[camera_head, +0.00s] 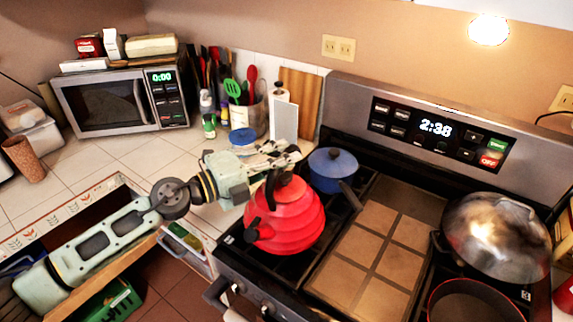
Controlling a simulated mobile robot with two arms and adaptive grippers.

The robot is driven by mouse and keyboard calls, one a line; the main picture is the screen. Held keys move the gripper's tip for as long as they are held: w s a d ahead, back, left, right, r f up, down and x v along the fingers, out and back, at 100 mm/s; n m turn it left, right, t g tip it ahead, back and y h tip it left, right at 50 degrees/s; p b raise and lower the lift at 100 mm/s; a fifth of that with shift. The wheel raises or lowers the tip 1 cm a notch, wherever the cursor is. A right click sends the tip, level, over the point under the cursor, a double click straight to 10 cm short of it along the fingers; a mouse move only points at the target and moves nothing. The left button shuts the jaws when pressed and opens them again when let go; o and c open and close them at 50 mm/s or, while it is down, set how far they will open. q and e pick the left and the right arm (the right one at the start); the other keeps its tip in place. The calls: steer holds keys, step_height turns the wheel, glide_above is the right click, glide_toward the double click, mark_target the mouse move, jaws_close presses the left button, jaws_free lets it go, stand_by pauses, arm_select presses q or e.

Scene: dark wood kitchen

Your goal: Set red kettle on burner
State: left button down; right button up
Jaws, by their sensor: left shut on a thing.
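The red kettle (289,222) is at the front left of the stove, over the front left burner area. I cannot tell whether its base touches the grate. My left gripper (281,160) reaches in from the left and is shut at the kettle's dark top handle. The fingers partly overlap the handle, so the exact grip is hard to see. The burner under the kettle is hidden by it; black grate (336,211) shows to its right. My right gripper is not in view.
A blue pot (332,169) stands right behind the kettle. Tan griddle tiles (357,250) cover the stove's middle. A large lidded metal pan (496,237) and a red pan (472,303) are on the right. An open drawer (95,222) lies below my left arm.

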mark_target(282, 176)
arm_select(q)
step_height(282, 176, down, 2)
steer(key=shift+d+f, duration=0.1)
steer(key=shift+f+b, duration=0.3)
steer(key=shift+f, duration=0.2)
steer(key=c, duration=2)
jaws_free()
steer(key=shift+s+f, duration=0.1)
steer(key=shift+f, duration=0.35)
steer(key=o, duration=0.4)
steer(key=shift+r, duration=0.1)
